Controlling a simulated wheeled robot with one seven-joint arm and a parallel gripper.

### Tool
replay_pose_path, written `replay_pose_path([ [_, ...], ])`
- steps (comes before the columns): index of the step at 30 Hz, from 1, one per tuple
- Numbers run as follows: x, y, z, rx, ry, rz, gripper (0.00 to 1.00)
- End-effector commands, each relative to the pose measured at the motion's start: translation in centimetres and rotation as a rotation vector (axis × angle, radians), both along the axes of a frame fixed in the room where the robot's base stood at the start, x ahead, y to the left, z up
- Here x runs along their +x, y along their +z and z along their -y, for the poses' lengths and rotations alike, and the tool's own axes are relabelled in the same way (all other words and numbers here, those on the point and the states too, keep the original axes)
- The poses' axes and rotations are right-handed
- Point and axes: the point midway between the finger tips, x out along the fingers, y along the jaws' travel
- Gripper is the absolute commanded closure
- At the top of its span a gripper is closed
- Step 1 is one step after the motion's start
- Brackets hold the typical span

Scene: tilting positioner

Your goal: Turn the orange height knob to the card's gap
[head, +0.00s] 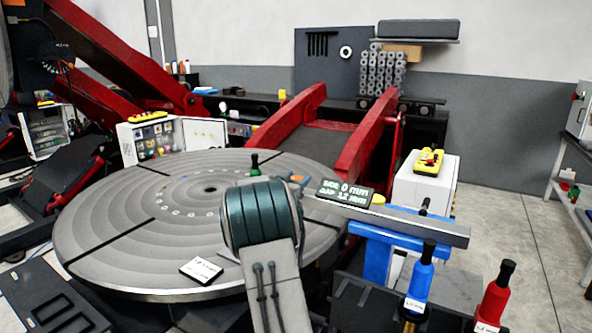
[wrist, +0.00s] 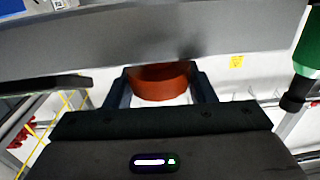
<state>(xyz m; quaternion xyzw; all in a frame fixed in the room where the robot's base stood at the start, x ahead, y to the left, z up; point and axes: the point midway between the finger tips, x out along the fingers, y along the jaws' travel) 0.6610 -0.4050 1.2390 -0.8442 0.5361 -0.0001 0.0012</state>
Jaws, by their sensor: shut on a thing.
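In the wrist view the orange knob (wrist: 160,83) sits between the two dark fingers of my gripper (wrist: 160,92), under a grey beam (wrist: 150,35). My gripper is shut on the knob. In the head view a small orange part (head: 296,178) shows just past my teal arm joint, beside the beam (head: 420,223); my fingers are mostly hidden there. A small display (head: 345,194) on the beam appears to read 0 mm on top and 12 mm for the gap below. A white card (head: 201,270) lies on the round table; its writing is too small to read.
The large grey round table (head: 110,225) fills the left middle. Blue (head: 419,280) and red (head: 492,303) bottles stand at the lower right. A white box (head: 423,185) with a yellow control stands behind the beam.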

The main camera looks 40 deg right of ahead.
Motion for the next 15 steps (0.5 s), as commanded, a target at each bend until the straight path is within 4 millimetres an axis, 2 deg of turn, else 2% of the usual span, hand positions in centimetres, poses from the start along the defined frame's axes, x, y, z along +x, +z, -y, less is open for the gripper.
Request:
replay_pose_path([
  [1,0.11,0.61,-0.05,-0.002,-0.016,0.000,0.73],
  [15,-0.02,0.16,-0.08,-0.004,-0.059,0.000,0.73],
])
